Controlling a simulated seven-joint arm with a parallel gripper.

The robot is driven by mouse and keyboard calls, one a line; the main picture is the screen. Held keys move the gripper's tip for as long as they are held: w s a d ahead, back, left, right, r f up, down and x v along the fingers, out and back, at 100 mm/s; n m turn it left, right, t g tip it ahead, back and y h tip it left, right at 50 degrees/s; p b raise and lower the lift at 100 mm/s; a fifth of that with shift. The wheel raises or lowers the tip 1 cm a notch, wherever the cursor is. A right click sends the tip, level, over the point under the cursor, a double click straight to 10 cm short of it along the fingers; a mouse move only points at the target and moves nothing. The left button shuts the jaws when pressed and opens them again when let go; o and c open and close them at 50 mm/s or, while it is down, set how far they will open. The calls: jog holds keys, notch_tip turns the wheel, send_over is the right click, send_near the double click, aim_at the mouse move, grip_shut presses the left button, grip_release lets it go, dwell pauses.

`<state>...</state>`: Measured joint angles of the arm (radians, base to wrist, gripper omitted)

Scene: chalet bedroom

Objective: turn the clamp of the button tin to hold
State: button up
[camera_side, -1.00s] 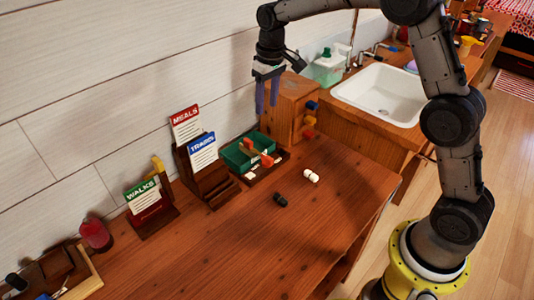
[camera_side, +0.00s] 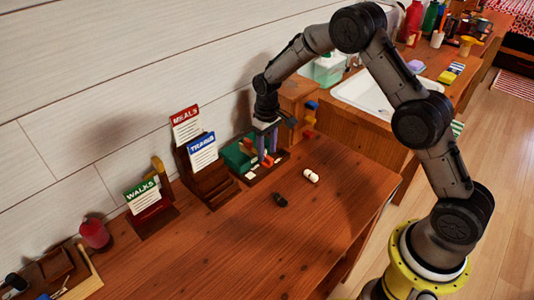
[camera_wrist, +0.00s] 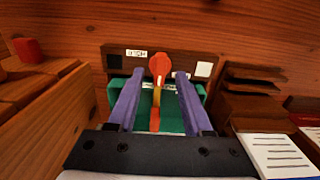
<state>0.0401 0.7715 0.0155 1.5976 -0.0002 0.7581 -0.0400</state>
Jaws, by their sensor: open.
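The button tin (camera_side: 233,158) is a green open box by the wall in the side view; it also shows between and beside my fingers in the wrist view (camera_wrist: 174,124). Its clamp has an orange-red rounded end (camera_wrist: 159,64) and a yellow bar running back over the tin to another orange-red end. The rounded end stands between the two purple fingertips of my gripper (camera_wrist: 159,76), with a gap on each side. My gripper also shows low over the tin in the side view (camera_side: 266,152), open. An upside-down HOLD label (camera_wrist: 136,54) lies left of the clamp end, a plain white label (camera_wrist: 203,69) right.
A wooden block with coloured pegs (camera_side: 300,100) stands close to the right of my gripper in the side view. A card rack (camera_side: 208,182) stands left of the tin. A white piece (camera_side: 311,175) and a black piece (camera_side: 280,200) lie in front.

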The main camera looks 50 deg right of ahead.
jog(key=shift+f, duration=0.95)
grip_shut()
